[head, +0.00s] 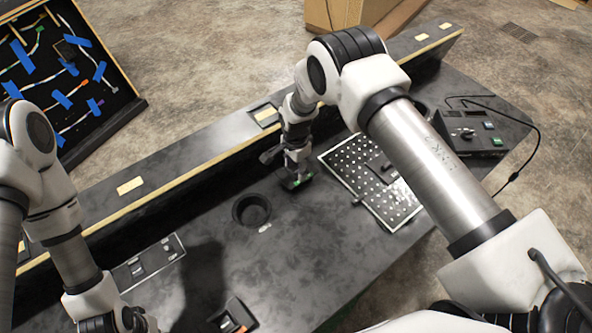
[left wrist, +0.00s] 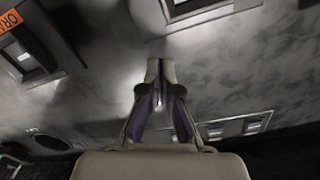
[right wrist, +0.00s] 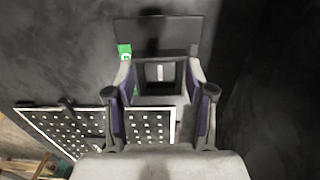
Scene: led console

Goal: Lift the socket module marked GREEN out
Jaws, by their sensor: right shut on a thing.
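The socket module marked green (head: 297,182) is a dark block with a green tag, above or on the black console beside the perforated panel. In the right wrist view, the module (right wrist: 160,72) sits between my right fingertips, with a green label at its left and a dark flat plate behind it. My right gripper (head: 293,170) is shut on it. Whether its underside touches the console I cannot tell. My left gripper (left wrist: 160,70) is empty, its fingertips together, over the console's left part. An orange-marked module (left wrist: 30,55) also shows in the head view (head: 233,318).
A round dark recess (head: 251,210) lies left of the right gripper. The perforated panel (head: 347,158) is on its right, with a cabled control box (head: 468,137) beyond. A raised ledge (head: 190,178) runs along the console's back. A small switch panel (head: 152,262) lies at left.

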